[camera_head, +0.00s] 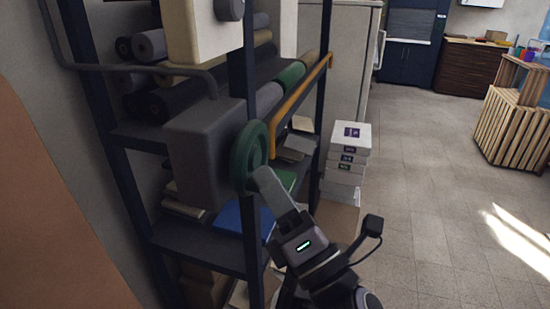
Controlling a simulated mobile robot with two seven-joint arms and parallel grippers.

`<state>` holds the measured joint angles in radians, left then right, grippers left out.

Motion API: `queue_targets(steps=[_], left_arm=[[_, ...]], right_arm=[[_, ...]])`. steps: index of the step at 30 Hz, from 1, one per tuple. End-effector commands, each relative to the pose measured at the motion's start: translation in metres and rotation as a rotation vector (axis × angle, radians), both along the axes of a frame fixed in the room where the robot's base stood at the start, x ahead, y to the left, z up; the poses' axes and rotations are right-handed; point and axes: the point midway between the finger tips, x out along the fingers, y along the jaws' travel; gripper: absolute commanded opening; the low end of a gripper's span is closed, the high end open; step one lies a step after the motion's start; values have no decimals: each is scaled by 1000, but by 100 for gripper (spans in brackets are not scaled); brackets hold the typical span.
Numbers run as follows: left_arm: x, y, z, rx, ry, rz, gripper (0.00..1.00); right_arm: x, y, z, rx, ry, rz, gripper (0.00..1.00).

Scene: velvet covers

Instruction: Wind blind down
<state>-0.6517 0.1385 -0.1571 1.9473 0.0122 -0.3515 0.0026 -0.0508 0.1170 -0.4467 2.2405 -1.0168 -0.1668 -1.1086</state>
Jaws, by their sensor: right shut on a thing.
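A green handwheel (249,157) stands on the right face of a grey box (205,150) mounted at the shelf rack. My right gripper (259,177) reaches up from the bottom of the picture and is shut on the lower right part of the wheel's rim. Its fingertips are partly hidden at the rim. I cannot make out the blind itself in this view. My left gripper is not in view.
A dark blue shelf rack (135,190) holds rolls, books and boxes behind the wheel. An orange bar (300,98) runs along its front. Stacked white boxes (347,155) stand right; the floor beyond is open.

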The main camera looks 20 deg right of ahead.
Motion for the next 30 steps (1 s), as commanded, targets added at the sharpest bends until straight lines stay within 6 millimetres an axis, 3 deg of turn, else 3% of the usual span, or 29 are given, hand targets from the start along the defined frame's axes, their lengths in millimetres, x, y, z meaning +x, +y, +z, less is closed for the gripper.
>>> queue_targets(steps=[1, 9, 30], left_arm=[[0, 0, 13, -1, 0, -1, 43], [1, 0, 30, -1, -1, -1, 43], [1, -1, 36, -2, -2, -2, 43]], right_arm=[[-2, 2, 9, 19, 25, 5, 0], [-3, 3, 12, 104, 148, 5, 0], [-3, 2, 13, 147, 209, 3, 0]])
